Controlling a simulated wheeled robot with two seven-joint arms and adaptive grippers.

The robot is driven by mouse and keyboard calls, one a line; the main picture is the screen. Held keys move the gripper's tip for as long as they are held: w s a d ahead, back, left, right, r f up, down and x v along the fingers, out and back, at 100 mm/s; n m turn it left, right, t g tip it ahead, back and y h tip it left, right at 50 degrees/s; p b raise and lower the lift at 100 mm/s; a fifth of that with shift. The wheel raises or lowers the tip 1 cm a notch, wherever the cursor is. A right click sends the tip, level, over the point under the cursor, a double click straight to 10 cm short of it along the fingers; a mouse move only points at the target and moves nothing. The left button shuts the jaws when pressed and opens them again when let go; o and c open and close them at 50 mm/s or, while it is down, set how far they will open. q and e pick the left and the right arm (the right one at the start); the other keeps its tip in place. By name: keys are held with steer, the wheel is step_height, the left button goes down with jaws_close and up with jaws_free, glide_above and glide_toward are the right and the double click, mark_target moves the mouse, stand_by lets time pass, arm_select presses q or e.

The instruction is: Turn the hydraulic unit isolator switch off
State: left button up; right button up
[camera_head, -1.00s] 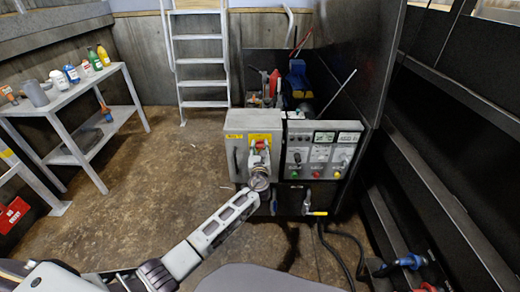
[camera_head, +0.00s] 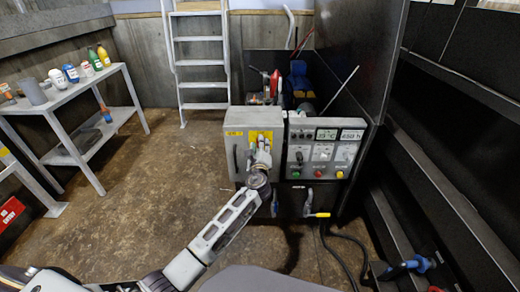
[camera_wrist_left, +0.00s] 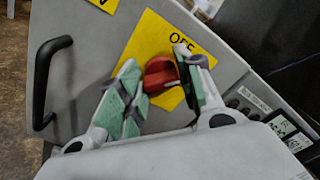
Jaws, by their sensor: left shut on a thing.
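The isolator switch is a red knob (camera_wrist_left: 160,75) on a yellow label on the front of a grey cabinet (camera_head: 236,150). In the left wrist view part of the label's lettering, which looks like "OFF", shows above the knob. My left gripper (camera_wrist_left: 163,88) has its green-padded fingers on either side of the knob and is shut on it. In the head view the left gripper (camera_head: 262,152) is in front of the yellow label (camera_head: 254,136) and hides the knob. My right gripper is not in view.
A control panel (camera_head: 322,150) with displays and buttons adjoins the cabinet on the right. A black handle (camera_wrist_left: 47,80) stands out from the cabinet's left side. A yellow-handled valve (camera_head: 318,215) is below the panel. A table (camera_head: 75,105) with bottles stands left; floor between is clear.

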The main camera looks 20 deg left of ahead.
arm_select(q)
steer(key=n+b, duration=0.4)
steer(key=n, duration=0.4)
steer(key=shift+a+f+b, duration=0.1)
steer(key=shift+f+b, duration=0.05)
steer(key=shift+b, duration=0.15)
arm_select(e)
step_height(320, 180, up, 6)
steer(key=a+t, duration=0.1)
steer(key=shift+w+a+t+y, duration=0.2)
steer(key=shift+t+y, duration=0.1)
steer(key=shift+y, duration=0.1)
arm_select(q)
steer(key=o, duration=1)
steer(key=shift+s, duration=0.2)
steer(key=shift+v, duration=3.6)
